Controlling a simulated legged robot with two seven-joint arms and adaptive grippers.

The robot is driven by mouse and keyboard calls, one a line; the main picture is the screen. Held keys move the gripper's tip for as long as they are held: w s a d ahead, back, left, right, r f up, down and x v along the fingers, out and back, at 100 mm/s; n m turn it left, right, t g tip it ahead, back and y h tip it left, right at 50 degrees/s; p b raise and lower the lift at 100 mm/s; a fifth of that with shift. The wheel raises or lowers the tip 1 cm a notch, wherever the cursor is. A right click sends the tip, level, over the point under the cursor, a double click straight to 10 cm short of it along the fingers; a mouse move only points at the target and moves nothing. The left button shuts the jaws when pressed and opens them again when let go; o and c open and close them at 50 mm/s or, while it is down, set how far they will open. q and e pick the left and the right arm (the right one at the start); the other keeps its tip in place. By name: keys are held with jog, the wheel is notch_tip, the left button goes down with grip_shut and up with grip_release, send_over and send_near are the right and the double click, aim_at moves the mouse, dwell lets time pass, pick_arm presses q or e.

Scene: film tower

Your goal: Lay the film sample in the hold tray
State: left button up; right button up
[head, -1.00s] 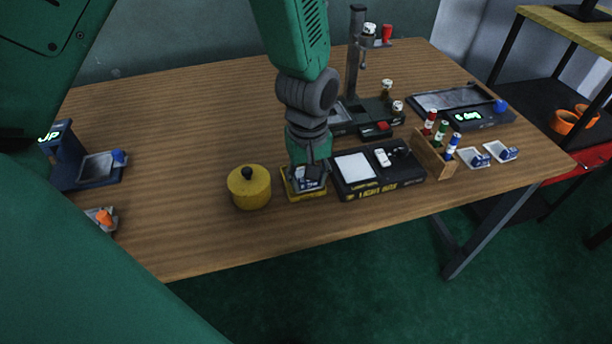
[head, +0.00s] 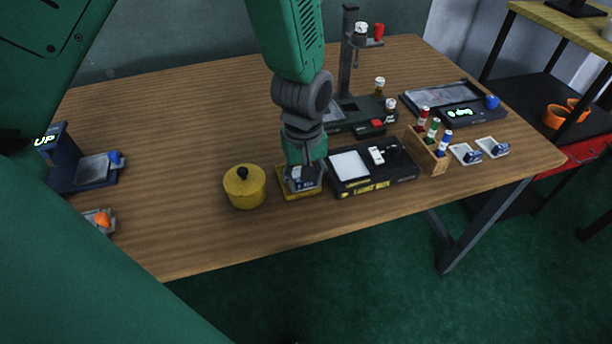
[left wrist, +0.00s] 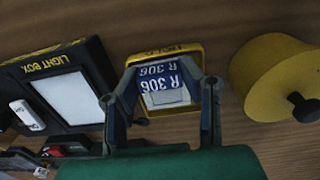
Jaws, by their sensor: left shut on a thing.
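The yellow hold tray (head: 287,195) lies on the wooden table between a yellow lidded pot and the light box. Its yellow rim also shows in the left wrist view (left wrist: 196,49). My left gripper (head: 304,180) points down over the tray. In the left wrist view its two fingers (left wrist: 165,97) are shut on the film sample (left wrist: 168,97), a pale piece marked R 306. The sample is within the tray's outline. I cannot tell whether it touches the tray floor. The fingers hide part of the tray. My right gripper is out of view.
The yellow pot (head: 244,188) stands close left of the tray, the black light box (head: 372,183) close right. A wooden rack (head: 428,154) of bottles and small white trays stand farther right.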

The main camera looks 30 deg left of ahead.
pick_arm(q)
jog(key=shift+a+f, duration=0.15)
jog(key=shift+a, duration=0.3)
jog(key=o, duration=0.9)
jog(key=shift+o, duration=0.6)
jog(key=shift+d, duration=0.2)
jog(key=o, duration=0.5)
jog(key=shift+o, duration=0.4)
jog(key=shift+a, duration=0.1)
jog(key=shift+r, duration=0.2)
